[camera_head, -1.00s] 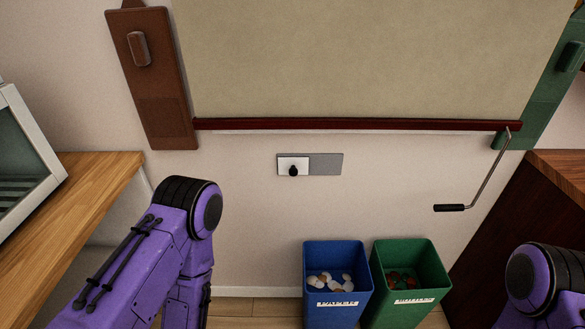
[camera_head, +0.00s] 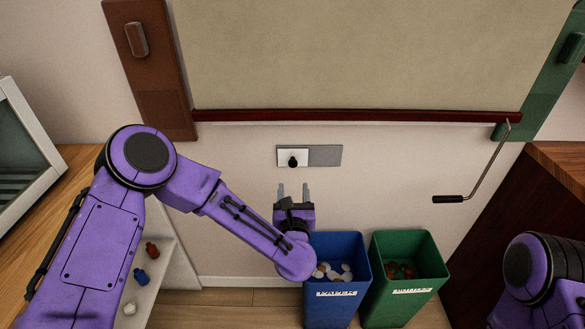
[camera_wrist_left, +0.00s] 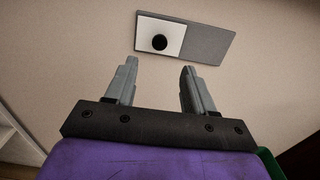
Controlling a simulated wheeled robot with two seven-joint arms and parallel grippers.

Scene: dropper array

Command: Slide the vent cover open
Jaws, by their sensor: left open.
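The vent cover (camera_head: 284,155) is a small white plate with a round black knob (camera_head: 292,162). It sits at the left end of a grey panel (camera_head: 325,155) on the wall below the dark red rail. My left gripper (camera_head: 293,190) is open and empty, below the vent cover and apart from it. In the left wrist view the open fingers (camera_wrist_left: 155,85) point toward the wall, with the white cover (camera_wrist_left: 145,36) and its knob (camera_wrist_left: 160,42) beyond them. My right gripper is out of view; only part of that arm shows at the lower right.
A blue bin (camera_head: 338,308) and a green bin (camera_head: 412,297) with small pieces stand on the floor below. A crank handle (camera_head: 448,199) hangs at the right. The wall around the vent is clear.

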